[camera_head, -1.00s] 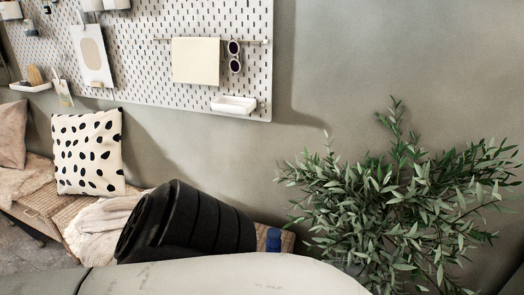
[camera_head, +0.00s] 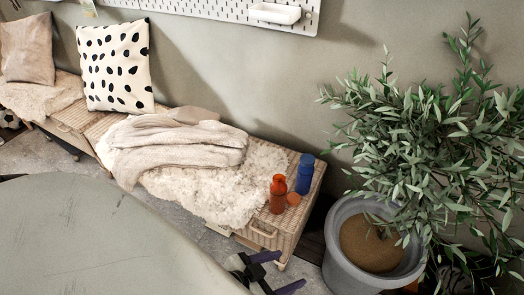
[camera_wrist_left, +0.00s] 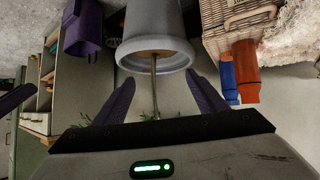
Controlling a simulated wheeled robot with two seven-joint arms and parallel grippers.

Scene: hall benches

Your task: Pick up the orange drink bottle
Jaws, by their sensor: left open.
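The orange drink bottle (camera_head: 278,194) stands upright on the right end of the woven bench, beside a blue bottle (camera_head: 305,173). In the left wrist view the orange bottle (camera_wrist_left: 245,78) appears upside down at the right, partly next to the blue bottle (camera_wrist_left: 228,83).
A small round orange item (camera_head: 294,199) sits beside the bottles. A fluffy throw (camera_head: 215,190) covers much of the wicker bench (camera_head: 283,225). A large grey plant pot (camera_head: 345,272) with a leafy plant stands right of the bench. A pegboard shelf (camera_head: 275,13) hangs above.

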